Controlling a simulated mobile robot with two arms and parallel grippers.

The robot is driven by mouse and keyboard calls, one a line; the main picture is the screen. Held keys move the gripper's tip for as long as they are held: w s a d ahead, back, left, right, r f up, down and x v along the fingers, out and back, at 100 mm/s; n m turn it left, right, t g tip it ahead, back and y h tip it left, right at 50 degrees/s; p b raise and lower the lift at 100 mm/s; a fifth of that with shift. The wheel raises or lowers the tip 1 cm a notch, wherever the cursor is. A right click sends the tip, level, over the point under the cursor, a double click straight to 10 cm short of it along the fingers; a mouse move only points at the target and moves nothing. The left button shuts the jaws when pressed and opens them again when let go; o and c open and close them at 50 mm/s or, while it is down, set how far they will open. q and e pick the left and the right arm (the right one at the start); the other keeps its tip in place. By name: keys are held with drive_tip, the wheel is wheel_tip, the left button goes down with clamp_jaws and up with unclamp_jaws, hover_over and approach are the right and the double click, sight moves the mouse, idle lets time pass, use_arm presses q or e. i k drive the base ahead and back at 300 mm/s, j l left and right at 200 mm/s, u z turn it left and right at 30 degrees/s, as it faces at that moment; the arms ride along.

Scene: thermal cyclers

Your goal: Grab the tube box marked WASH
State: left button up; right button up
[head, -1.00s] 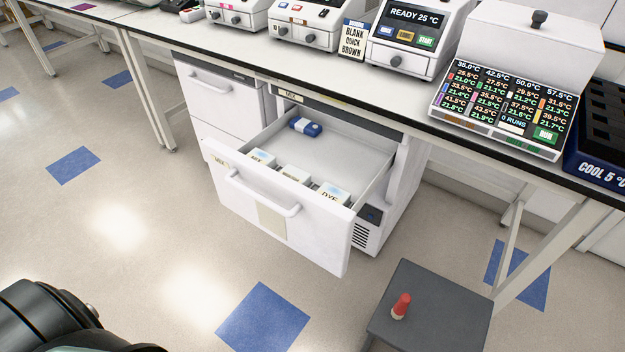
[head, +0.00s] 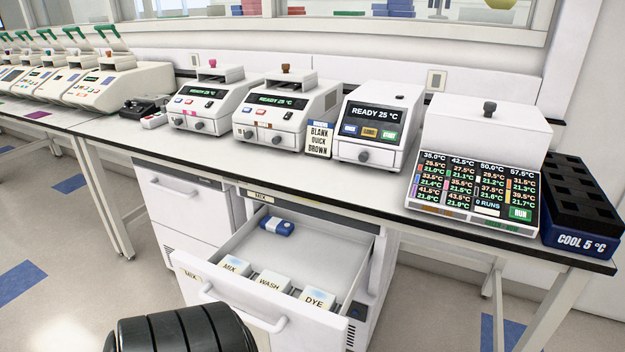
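The WASH tube box (head: 271,282) is a small white box in the open drawer (head: 338,262) under the bench. It sits near the drawer's front, between the MIX box (head: 234,266) and the DYE box (head: 317,299). Its label faces me and part of its lower side is hidden by the drawer front. A black rounded part of my arm shows at the bottom, in front of the drawer. Neither gripper's fingers are in view.
A blue and white item (head: 277,226) lies at the back of the drawer. The drawer front with its handle (head: 243,308) sticks out from the bench. Thermal cyclers (head: 375,125) and a blue COOL block (head: 582,205) stand on the benchtop (head: 330,180).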

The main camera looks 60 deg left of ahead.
sight(283, 283)
drive_tip(key=k+j+z, duration=0.4)
drive_tip(key=j, duration=0.45)
drive_tip(key=k+j+z, duration=0.35)
drive_tip(key=k+j, duration=0.15)
drive_tip(key=j, duration=0.2)
drive_tip(key=k+j+z, duration=0.4)
drive_tip(key=k+j, duration=0.2)
